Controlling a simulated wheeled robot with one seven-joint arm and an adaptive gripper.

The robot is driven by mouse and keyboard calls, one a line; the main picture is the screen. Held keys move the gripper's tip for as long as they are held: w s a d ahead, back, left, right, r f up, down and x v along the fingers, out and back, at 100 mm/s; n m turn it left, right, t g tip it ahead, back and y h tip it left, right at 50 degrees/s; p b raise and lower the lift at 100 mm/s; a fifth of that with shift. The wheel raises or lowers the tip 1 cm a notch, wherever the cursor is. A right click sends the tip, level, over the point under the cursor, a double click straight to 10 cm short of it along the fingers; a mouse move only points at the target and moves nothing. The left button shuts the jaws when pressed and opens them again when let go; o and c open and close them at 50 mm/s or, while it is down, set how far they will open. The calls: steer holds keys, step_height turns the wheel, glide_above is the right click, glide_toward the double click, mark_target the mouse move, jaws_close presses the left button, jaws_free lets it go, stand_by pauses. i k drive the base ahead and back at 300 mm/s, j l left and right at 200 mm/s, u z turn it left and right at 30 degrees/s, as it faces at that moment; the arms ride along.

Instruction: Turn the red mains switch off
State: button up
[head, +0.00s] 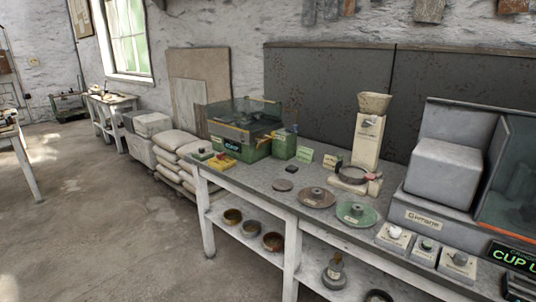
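I cannot make out a clearly red mains switch. A small yellow box (222,162) sits at the left end of the workbench, in front of a green machine with a clear cover (243,122); its controls are too small to tell. A small pinkish-red part (374,177) shows beside a dark ring at the foot of a cream machine (367,141). Control boxes stand at the right front edge: one with a white knob (394,235), one with a dark knob (425,250), and one with a grey knob (458,263). My gripper is not in view.
The long workbench (260,184) carries a brown disc (309,198), a green disc (356,212) and a grey machine (440,180). Bowls (250,228) stand on its lower shelf. Sacks (176,155) are stacked at its left end. The floor (110,225) at left is clear.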

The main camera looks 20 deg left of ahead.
mark_target(220, 156)
steer(key=u, duration=1.05)
steer(key=i+j, duration=0.15)
steer(key=i, duration=0.35)
steer(key=i+j+z, duration=0.1)
steer(key=i, duration=0.4)
steer(key=i+j+z, duration=0.1)
steer(key=i+j, duration=0.2)
steer(key=i, duration=0.2)
steer(key=i+j, duration=0.25)
steer(key=i, duration=0.25)
